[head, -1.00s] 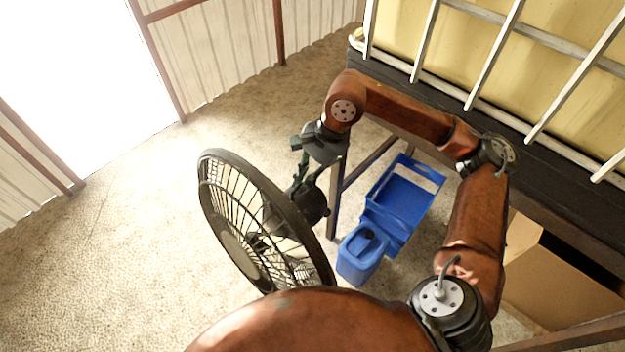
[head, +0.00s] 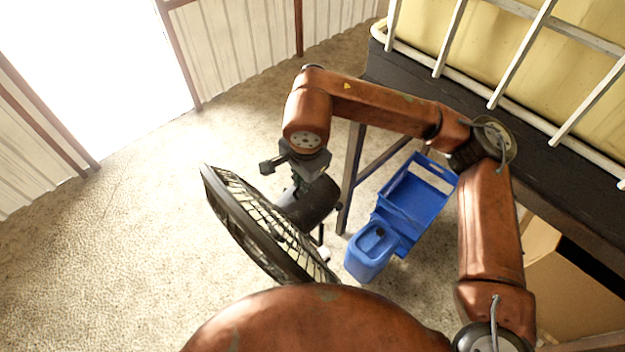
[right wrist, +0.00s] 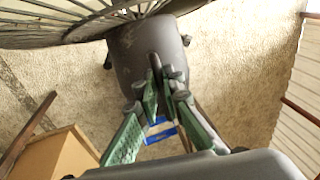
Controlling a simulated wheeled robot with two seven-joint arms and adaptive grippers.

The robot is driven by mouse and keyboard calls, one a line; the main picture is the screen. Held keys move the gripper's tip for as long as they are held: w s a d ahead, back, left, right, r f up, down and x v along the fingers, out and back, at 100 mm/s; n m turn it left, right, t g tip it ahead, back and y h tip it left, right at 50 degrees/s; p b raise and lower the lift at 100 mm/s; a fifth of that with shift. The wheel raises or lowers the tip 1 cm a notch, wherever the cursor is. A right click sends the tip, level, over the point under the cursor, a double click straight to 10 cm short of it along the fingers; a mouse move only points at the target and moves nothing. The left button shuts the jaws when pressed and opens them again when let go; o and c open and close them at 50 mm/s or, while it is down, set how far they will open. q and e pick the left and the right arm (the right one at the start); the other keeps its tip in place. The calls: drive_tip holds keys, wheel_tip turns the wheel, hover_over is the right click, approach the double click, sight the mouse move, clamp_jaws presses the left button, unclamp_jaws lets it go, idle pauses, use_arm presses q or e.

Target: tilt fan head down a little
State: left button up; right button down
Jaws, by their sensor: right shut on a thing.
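The fan head (head: 262,228) is a dark round wire cage, seen nearly edge-on in the head view and leaning. Its dark motor housing (head: 312,204) is behind the cage, on the right. In the right wrist view the housing (right wrist: 146,50) fills the top middle, under the cage (right wrist: 80,22). My right gripper (head: 300,180) is at the top of the housing. In the right wrist view its green fingers (right wrist: 165,82) are close together at a narrow dark part on the housing, shut on it. The exact contact is partly hidden. My left gripper is not in view.
A blue jerrycan (head: 370,252) and a blue crate (head: 415,205) stand on the floor right of the fan. A dark table (head: 440,105) bears a caged yellowish tank (head: 470,35). A cardboard box (head: 570,290) is below it. Floor left of the fan is clear.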

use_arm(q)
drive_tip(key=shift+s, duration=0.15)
use_arm(e)
drive_tip(key=c, duration=2)
unclamp_jaws()
drive_tip(key=shift+c, duration=0.2)
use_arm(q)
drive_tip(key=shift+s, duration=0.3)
use_arm(e)
drive_tip(key=shift+r, duration=0.1)
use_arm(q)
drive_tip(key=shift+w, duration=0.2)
use_arm(e)
drive_tip(key=v, duration=1.1)
drive_tip(key=shift+r, duration=0.4)
drive_tip(key=shift+s, duration=0.1)
